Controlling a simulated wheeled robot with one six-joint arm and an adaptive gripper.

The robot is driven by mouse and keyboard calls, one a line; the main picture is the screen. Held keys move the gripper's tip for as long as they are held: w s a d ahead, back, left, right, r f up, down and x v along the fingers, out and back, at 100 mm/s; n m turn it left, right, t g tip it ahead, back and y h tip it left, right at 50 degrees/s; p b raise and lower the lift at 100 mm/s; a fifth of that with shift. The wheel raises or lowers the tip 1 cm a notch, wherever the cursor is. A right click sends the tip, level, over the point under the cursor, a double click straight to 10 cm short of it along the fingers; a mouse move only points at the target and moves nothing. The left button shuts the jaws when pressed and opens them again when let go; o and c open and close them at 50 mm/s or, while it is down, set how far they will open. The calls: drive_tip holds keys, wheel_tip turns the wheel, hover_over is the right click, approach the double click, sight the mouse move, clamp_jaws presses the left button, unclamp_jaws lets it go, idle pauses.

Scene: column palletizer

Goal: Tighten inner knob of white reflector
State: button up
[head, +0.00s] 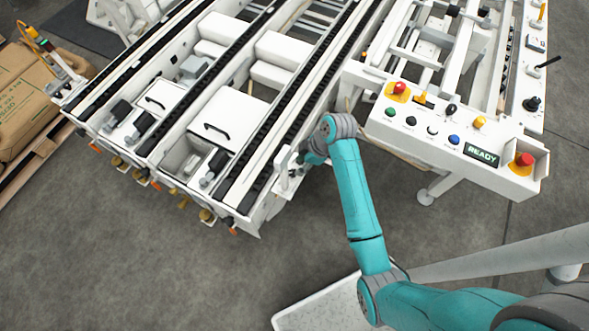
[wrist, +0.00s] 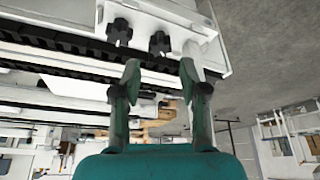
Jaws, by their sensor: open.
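Two black star-shaped knobs sit side by side on a white bracket (wrist: 150,15), in the wrist view. One is the left knob (wrist: 118,31); the other is the right knob (wrist: 159,43). I cannot tell for sure which is the inner one. My gripper (wrist: 160,68) is open and empty, with its fingertips just below the right knob in the picture and apart from it. In the head view my gripper is mostly hidden by my arm, beside a white bracket (head: 284,162) on the conveyor's right side. The knobs cannot be made out there.
The white conveyor (head: 217,122) with black chain rails fills the upper left. A control panel (head: 440,139) with coloured buttons and a READY display (head: 481,154) stands right of my arm. Brown sacks (head: 25,100) lie at the far left. The grey floor (head: 150,260) in front is clear.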

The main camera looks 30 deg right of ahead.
sight(294, 172)
drive_tip(key=x, duration=0.5)
drive_tip(key=shift+a+f, duration=0.1)
drive_tip(key=shift+f, duration=0.2)
clamp_jaws()
